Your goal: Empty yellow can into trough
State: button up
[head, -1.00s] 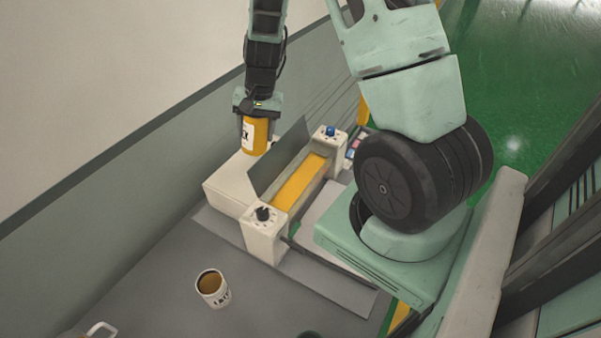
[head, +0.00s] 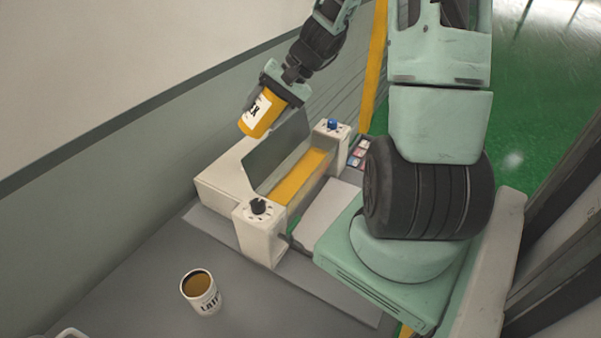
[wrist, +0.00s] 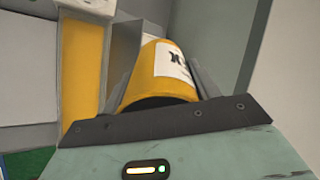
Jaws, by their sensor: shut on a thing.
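My gripper (head: 262,103) is shut on the yellow can (head: 262,114), which has a white label with dark print. The can is tilted, with its far end down and to the left, above the back left side of the white machine. The can also shows between the fingers in the wrist view (wrist: 160,77). Its mouth and contents are hidden. The trough (head: 303,176) is a long channel in the machine with yellow in it, lying to the right of and below the can. A grey upright plate (head: 277,150) stands between the can and the trough.
A white can with brown contents (head: 201,293) stands on the grey table (head: 130,290) in front of the machine. The machine has a black knob (head: 258,206) and a blue knob (head: 332,124). A grey wall (head: 90,210) runs along the left.

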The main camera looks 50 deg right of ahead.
aim_at(273, 118)
jog(key=shift+d+f+t+y+b, duration=0.1)
jog(key=shift+t+y+b, duration=0.2)
jog(key=shift+y+b, duration=0.1)
jog(key=shift+f+t+y+b, duration=0.4)
jog(key=shift+t+y+b, duration=0.45)
jog(key=shift+b, duration=0.5)
jog(key=shift+f+t+y+b, duration=0.35)
jog(key=shift+t+y+b, duration=0.3)
jog(key=shift+y+b, duration=0.55)
dwell(0.5)
jog(key=shift+s+d+f+t+y+b, duration=0.4)
jog(key=shift+s+d+t+y+b, duration=0.25)
jog(key=shift+b, duration=0.55)
dwell(1.1)
jog(key=shift+d+f+t+y+b, duration=0.15)
jog(key=shift+f+t+y+b, duration=0.25)
jog(key=shift+t+y+b, duration=0.45)
dwell(1.4)
